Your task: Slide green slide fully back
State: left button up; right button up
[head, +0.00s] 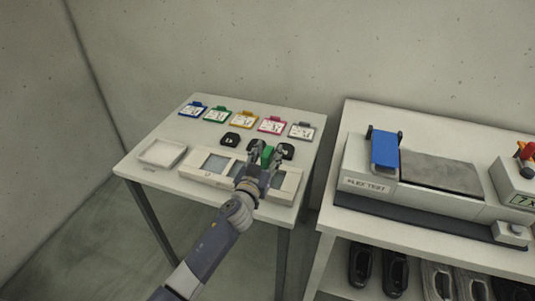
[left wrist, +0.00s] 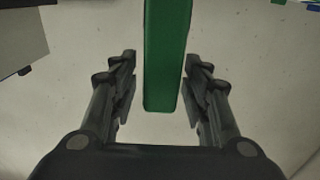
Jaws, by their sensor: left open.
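The green slide (head: 267,154) shows as a small green piece at the back right of a white panel (head: 196,163) on the left table. In the left wrist view the green slide (left wrist: 166,60) is a long green bar coming in from the top edge, its near end between my fingers. My left gripper (head: 266,158) is open, with one finger on each side of the slide; it also shows in the left wrist view (left wrist: 160,80). Gaps show between both fingers and the bar. The fingers hide part of the slide in the head view. My right gripper is not in view.
A white tray (head: 162,153) sits at the table's left. Several coloured clip cards, such as the yellow one (head: 244,119), line the back, with black pieces (head: 230,139) before them. A second table at right bears a grey machine with a blue part (head: 384,150); shoes sit below.

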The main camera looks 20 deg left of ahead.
pick_arm(q)
jog(key=shift+c, duration=0.5)
grip_shut()
jog(key=a, duration=1.7)
jog(key=w+a, duration=0.1)
jog(key=a, duration=0.7)
jog(key=shift+a, duration=0.4)
jog(key=shift+a+r, duration=0.15)
jog(key=shift+a, duration=0.5)
jog(key=shift+o, duration=0.5)
grip_release()
jog(key=shift+a, duration=0.1)
